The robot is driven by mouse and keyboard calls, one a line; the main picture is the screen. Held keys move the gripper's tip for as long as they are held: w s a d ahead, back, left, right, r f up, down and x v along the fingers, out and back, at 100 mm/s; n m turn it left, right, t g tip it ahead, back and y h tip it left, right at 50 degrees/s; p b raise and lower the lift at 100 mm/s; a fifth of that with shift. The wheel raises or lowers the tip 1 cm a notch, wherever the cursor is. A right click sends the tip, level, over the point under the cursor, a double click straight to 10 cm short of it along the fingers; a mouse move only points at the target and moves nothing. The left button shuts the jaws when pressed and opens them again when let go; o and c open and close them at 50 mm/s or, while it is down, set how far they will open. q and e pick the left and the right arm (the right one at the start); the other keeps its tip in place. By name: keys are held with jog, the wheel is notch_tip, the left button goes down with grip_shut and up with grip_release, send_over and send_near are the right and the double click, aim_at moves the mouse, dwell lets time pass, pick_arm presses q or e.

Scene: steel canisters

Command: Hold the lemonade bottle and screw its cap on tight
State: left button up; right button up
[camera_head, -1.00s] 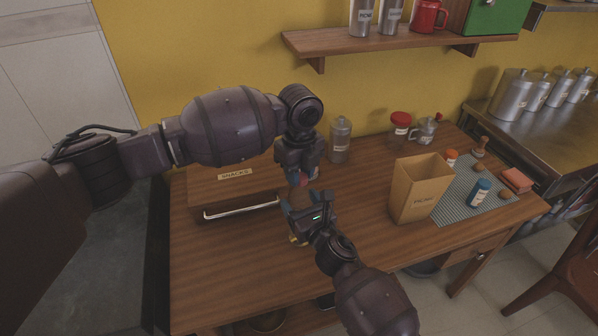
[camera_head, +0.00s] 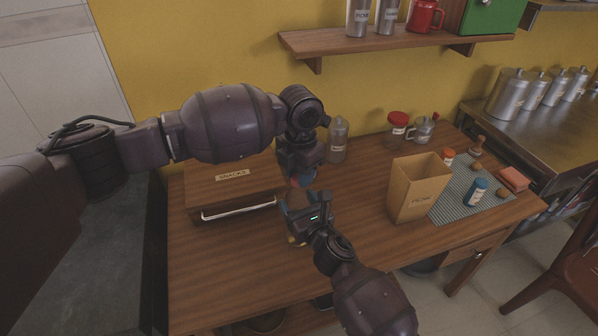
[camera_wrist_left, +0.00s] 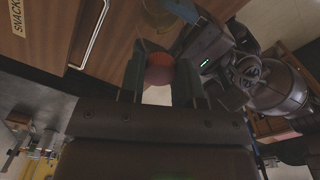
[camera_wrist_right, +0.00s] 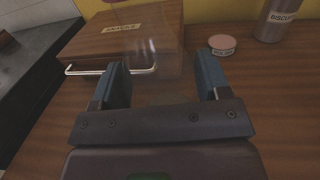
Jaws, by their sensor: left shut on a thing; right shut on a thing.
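The lemonade bottle (camera_wrist_right: 155,65) is clear and see-through, and stands between the fingers of my right gripper (camera_wrist_right: 166,85) in the right wrist view. My right gripper (camera_head: 306,212) is shut on it above the table, in front of the snacks box. My left gripper (camera_head: 298,178) comes down from above. In the left wrist view its fingers (camera_wrist_left: 162,82) are shut on the reddish cap (camera_wrist_left: 159,70). The cap is at the bottle's top; whether its threads are seated is hidden by the fingers. In the head view the grippers cover most of the bottle.
The wooden snacks box (camera_head: 232,177) with a metal handle is close on the left. A steel canister (camera_head: 338,140) stands behind, and a pink-lidded round tin (camera_wrist_right: 222,44) is near it. A paper bag (camera_head: 416,190) and a grey mat (camera_head: 448,208) are on the right. The table front is clear.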

pick_arm(q)
jog(key=shift+m, duration=0.9)
jog(key=o, duration=0.9)
jog(key=shift+r, duration=0.1)
jog(key=shift+r, duration=2.2)
jog(key=shift+c, duration=0.2)
